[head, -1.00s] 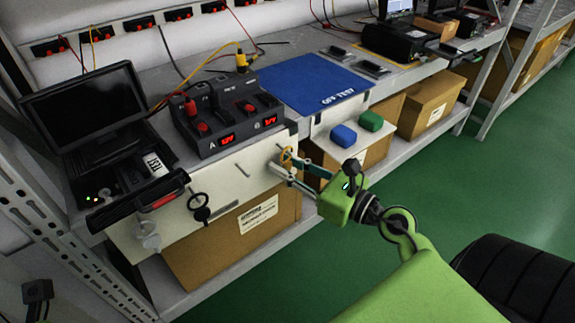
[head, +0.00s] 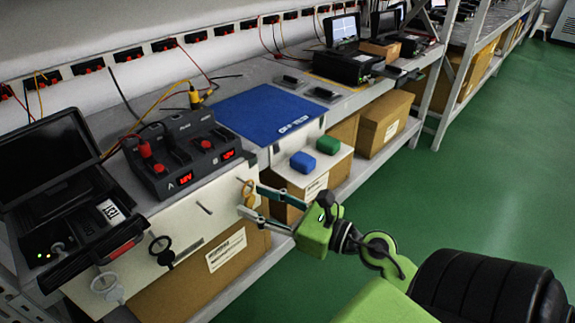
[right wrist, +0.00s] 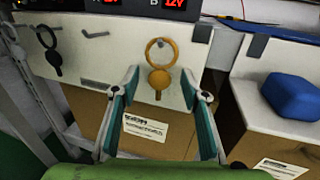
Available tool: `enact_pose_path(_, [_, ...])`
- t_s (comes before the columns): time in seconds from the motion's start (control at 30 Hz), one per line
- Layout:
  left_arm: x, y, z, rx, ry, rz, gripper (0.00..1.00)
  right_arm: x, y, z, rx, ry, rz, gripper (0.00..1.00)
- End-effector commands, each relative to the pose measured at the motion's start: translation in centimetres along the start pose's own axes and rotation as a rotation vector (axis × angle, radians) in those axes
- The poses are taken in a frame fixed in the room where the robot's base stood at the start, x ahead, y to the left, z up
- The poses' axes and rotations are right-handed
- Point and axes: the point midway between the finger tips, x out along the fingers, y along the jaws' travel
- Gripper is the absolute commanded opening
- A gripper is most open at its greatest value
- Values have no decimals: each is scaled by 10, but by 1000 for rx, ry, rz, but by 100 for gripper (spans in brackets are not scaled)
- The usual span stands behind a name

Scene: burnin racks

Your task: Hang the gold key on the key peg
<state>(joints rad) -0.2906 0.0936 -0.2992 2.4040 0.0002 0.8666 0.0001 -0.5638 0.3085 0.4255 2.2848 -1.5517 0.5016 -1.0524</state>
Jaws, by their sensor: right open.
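The gold key (head: 249,190) hangs ring up at the right end of the white front panel (head: 190,235). In the right wrist view the gold key (right wrist: 159,82) hangs with its ring around a small peg (right wrist: 160,42). My right gripper (head: 245,199) is open, with one finger on each side of the key. The right wrist view shows gaps between the key and both fingertips (right wrist: 159,74). An empty peg (head: 205,208) is to the left, then a black key (head: 162,250) and a pale key (head: 107,287). My left gripper is out of view.
A power unit with red displays (head: 185,155) stands on the bench above the panel. A blue mat (head: 262,115) lies to its right. Blue (head: 303,161) and green (head: 328,145) blocks sit on a lower box. The green floor (head: 480,190) is clear.

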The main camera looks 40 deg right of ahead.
Motion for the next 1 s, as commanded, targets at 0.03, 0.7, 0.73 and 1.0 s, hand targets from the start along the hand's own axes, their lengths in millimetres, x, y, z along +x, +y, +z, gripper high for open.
enact_pose_path(0.03, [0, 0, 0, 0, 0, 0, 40, -10, 0, -2, 4, 5, -2, 41])
enact_pose_path(0.7, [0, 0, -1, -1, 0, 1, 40, -96, 0, 0, -1, -1, 1, 41])
enact_pose_path(0.73, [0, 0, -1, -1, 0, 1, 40, -96, 0, 0, -1, -1, 1, 41])
enact_pose_path(1.0, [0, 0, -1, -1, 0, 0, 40, -95, 0, 0, 0, 0, 0, 41])
